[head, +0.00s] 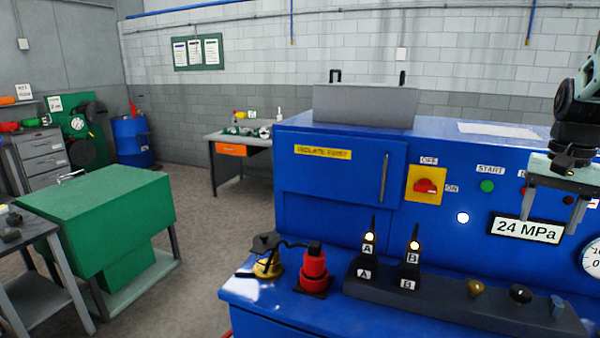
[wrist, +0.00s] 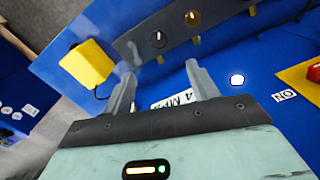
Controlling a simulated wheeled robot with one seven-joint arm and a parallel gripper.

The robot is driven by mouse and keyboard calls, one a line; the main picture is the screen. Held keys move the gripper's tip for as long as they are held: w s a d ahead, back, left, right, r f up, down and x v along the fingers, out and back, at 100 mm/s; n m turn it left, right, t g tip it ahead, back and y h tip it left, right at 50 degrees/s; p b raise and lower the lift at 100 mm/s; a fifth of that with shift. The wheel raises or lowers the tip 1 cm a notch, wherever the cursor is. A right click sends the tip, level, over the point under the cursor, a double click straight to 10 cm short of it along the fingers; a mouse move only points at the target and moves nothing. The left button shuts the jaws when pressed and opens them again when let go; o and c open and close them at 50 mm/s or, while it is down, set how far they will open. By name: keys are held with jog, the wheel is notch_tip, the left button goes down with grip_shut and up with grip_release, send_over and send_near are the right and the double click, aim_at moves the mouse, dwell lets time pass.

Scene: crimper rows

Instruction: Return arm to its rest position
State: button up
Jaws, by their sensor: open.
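My gripper (head: 549,210) is at the right of the head view, in front of the blue machine's panel (head: 465,162), near the 24 MPa display (head: 527,230). Its two fingers point down, apart, with nothing between them. In the wrist view my gripper (wrist: 160,85) also shows spread fingers and no held object. The display's label shows partly between and behind the fingers there. The arm above the gripper is cut off by the right edge of the head view.
Levers A (head: 368,250) and B (head: 412,255) stand on a dark strip on the blue ledge. A red cylindrical part (head: 314,268) and a brass piece (head: 268,266) are left of them. A yellow block (wrist: 88,63) shows in the wrist view. Floor is open at the left (head: 205,235).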

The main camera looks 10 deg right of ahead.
jog(key=s+a+f+n+y+b, duration=0.15)
jog(key=a+f+n, duration=0.3)
jog(key=a, duration=0.85)
jog(key=a+f+n+h+b, duration=0.1)
jog(key=a+f+n+b, duration=0.3)
jog(key=a, duration=0.9)
jog(key=s+a+f+n+b, duration=0.1)
jog(key=s+a+f+n, duration=0.3)
jog(key=s+a, duration=0.3)
jog(key=s+a+f+n+b, duration=0.2)
jog(key=s+a+f+n, duration=0.2)
jog(key=s+a, duration=0.3)
jog(key=shift+s+f+n, duration=0.4)
jog(key=shift+s+n, duration=0.15)
jog(key=shift+s, duration=0.3)
